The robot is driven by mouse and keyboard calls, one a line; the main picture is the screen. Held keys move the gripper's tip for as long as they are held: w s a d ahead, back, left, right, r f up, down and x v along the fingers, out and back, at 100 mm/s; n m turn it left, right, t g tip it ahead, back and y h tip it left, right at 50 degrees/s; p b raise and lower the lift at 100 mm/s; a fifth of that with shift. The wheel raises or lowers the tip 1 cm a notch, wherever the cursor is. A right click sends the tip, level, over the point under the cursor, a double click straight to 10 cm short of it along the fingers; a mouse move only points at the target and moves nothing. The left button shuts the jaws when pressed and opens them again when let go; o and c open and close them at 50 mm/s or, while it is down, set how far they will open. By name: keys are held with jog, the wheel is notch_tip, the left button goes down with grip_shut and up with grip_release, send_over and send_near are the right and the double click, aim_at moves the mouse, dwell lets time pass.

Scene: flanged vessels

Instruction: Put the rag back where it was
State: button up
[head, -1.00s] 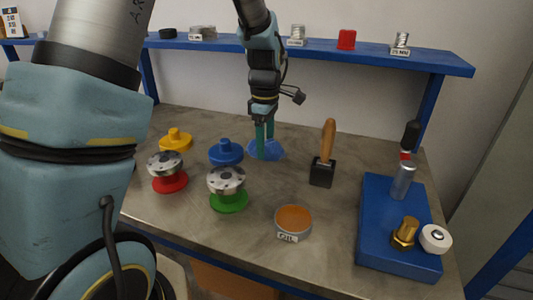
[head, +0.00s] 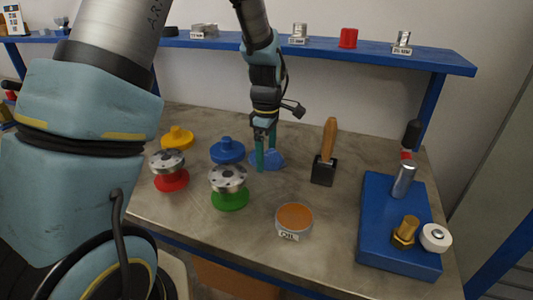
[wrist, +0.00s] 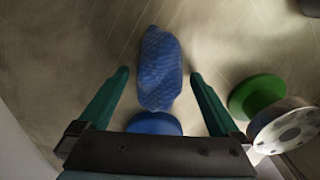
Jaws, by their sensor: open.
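The blue rag (head: 272,159) lies on the grey bench behind the green-based vessel. In the wrist view the rag (wrist: 160,68) is a crumpled, patterned blue cloth between and beyond my fingertips. My gripper (head: 266,159) is open and low over the rag, one green finger on each side of it. In the wrist view a gap shows between the rag and each finger of my gripper (wrist: 160,77). The fingers hide part of the rag in the head view.
A blue flanged cap (head: 227,151) is close left of my gripper. A green-based vessel (head: 229,188), a red-based vessel (head: 168,170) and a yellow cap (head: 177,137) stand nearby. A wooden-handled brush (head: 326,160), an oil tin (head: 294,220) and a blue plate (head: 385,247) are to the right.

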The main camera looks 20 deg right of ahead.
aim_at(266, 154)
notch_tip(266, 154, up, 12)
jog(key=b, duration=0.1)
jog(key=shift+r, duration=0.2)
dwell(0.3)
dwell(0.5)
